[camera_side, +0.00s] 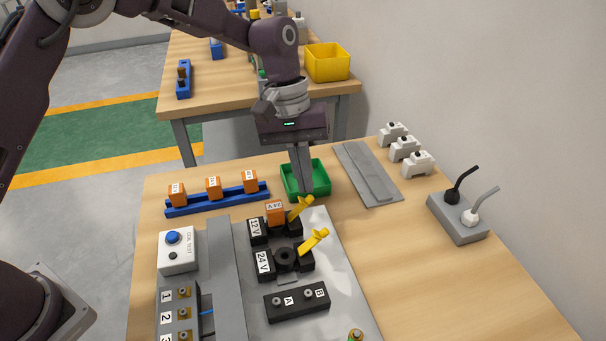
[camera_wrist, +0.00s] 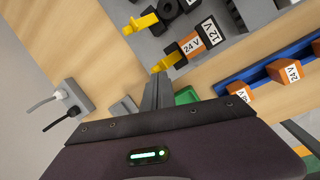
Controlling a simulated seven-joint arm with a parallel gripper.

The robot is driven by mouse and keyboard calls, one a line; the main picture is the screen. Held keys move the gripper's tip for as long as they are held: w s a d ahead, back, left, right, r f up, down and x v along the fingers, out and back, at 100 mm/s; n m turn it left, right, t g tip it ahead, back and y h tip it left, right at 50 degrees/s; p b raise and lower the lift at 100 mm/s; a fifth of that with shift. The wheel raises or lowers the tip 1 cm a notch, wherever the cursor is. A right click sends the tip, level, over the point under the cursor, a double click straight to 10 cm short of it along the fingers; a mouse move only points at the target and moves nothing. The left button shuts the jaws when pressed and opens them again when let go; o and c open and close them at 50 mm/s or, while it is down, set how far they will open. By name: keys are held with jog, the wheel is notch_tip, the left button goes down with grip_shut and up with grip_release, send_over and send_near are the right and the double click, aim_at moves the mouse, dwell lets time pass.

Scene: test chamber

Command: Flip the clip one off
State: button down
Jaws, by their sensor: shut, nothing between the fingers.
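Two black sockets sit on the grey plate, labelled 12 V (camera_side: 257,231) and 24 V (camera_side: 264,262). An orange relay marked 24 V (camera_side: 275,212) sits in the 12 V socket; it also shows in the wrist view (camera_wrist: 191,44). A yellow clip (camera_side: 301,207) sticks up at an angle from the 12 V socket, and another yellow clip (camera_side: 314,240) from the 24 V socket, which holds no orange relay. My gripper (camera_side: 304,191) is shut and empty, pointing down beside the 12 V socket's clip. In the wrist view its fingertips (camera_wrist: 158,77) are close to that clip (camera_wrist: 166,63); I cannot tell whether they touch.
A green bin (camera_side: 318,184) stands just behind the fingers. Several orange relays stand on a blue rail (camera_side: 213,202) at the left. A button box (camera_side: 178,252), an A/B block (camera_side: 296,304) and a grey box with plugs (camera_side: 457,222) stand around. The right front table is clear.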

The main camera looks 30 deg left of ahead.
jog(key=shift+s+a, duration=0.2)
jog(key=shift+r, duration=0.1)
jog(key=w+v, duration=0.2)
jog(key=v, duration=1)
jog(key=shift+w+a, duration=0.3)
